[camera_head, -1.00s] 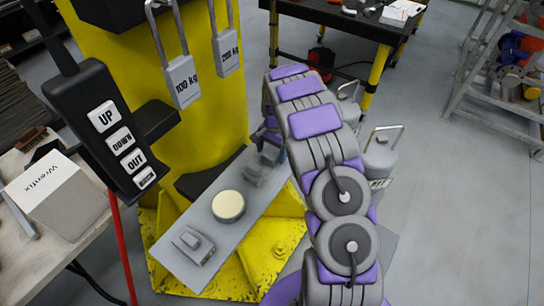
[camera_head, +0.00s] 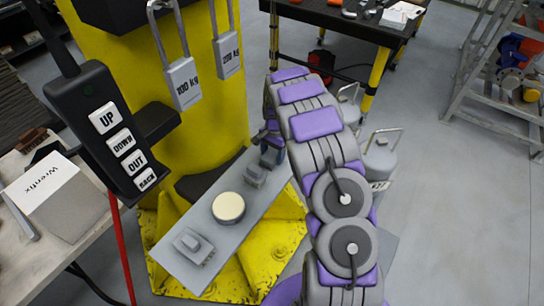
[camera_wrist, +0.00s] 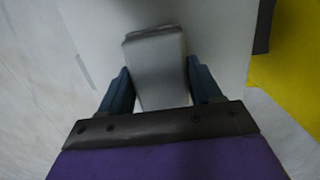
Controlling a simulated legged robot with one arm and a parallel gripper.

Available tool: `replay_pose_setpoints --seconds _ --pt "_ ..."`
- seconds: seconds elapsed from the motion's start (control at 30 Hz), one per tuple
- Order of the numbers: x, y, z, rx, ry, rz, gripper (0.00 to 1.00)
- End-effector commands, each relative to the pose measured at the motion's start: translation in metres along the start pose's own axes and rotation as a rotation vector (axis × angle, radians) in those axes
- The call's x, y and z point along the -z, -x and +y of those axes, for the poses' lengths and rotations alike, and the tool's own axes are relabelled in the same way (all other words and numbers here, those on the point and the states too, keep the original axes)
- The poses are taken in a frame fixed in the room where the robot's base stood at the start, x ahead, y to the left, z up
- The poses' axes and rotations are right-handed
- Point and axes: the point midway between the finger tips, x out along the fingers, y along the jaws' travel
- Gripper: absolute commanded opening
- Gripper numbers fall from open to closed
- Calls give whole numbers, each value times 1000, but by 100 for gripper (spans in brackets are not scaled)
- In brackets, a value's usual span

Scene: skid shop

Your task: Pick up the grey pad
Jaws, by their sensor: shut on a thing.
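The grey pad (camera_wrist: 155,70) is a light grey block with a darker far edge. In the wrist view it sits between the two blue fingers of my gripper (camera_wrist: 158,68), which is shut on it. In the head view my gripper (camera_head: 270,138) is at the far end of a grey shelf plate (camera_head: 222,240), with a small grey block (camera_head: 270,157) at its fingers. The fingers are partly hidden by my arm. I cannot tell whether the pad is clear of the plate.
A round cream-topped piece (camera_head: 228,207) and other grey blocks (camera_head: 193,246) (camera_head: 255,175) stand on the plate. A yellow column (camera_head: 190,130) rises behind. Open floor (camera_head: 450,220) lies right.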

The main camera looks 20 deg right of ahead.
Motion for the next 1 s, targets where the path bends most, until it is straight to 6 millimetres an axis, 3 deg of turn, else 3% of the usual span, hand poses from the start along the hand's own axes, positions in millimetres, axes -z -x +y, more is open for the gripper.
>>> replay_pose_setpoints --seconds 0.27,0.57,1.0 --pt "-1 6 0 0 0 1 32" --pt "-5 39 -1 2 0 3 32" --pt "-33 39 57 0 -4 -1 32"
